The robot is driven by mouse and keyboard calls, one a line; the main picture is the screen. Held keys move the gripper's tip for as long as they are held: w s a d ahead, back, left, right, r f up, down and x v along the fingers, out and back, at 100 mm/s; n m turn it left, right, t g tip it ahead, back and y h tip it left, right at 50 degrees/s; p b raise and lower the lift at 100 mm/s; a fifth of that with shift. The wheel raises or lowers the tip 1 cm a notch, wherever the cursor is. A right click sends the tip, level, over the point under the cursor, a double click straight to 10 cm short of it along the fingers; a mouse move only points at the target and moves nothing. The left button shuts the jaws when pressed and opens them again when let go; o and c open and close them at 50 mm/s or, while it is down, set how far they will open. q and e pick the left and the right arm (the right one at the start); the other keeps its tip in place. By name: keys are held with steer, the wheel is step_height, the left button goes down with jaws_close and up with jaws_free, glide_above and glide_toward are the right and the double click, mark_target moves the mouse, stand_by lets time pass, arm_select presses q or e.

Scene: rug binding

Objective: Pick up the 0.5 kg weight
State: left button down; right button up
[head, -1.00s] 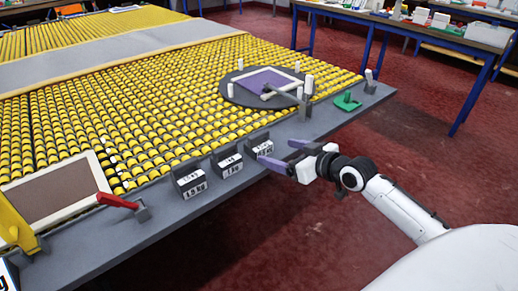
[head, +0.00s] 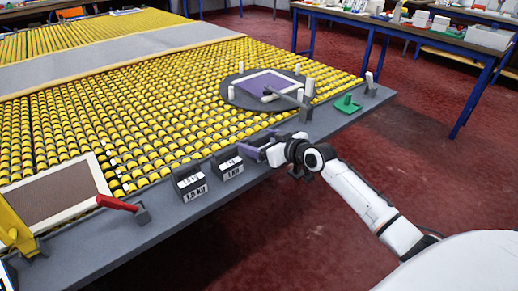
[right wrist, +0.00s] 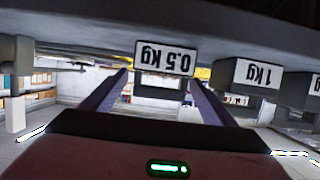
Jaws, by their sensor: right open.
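The 0.5 kg weight (right wrist: 166,58) is a dark block with a white label. The right wrist view shows it upside down, ahead of my open right gripper (right wrist: 155,82), its dark body between the two purple fingers. Whether the fingers touch it cannot be told. In the head view my right gripper (head: 254,147) is at the table's front edge and hides most or all of this weight. My left gripper is not in view.
The 1 kg weight (head: 229,168) stands just left of my gripper, with another labelled weight (head: 190,184) beyond it. A red-handled clamp (head: 120,203) is at left.

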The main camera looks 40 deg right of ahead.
steer(key=c, duration=1.3)
steer(key=shift+r, duration=0.15)
steer(key=shift+c, duration=1.3)
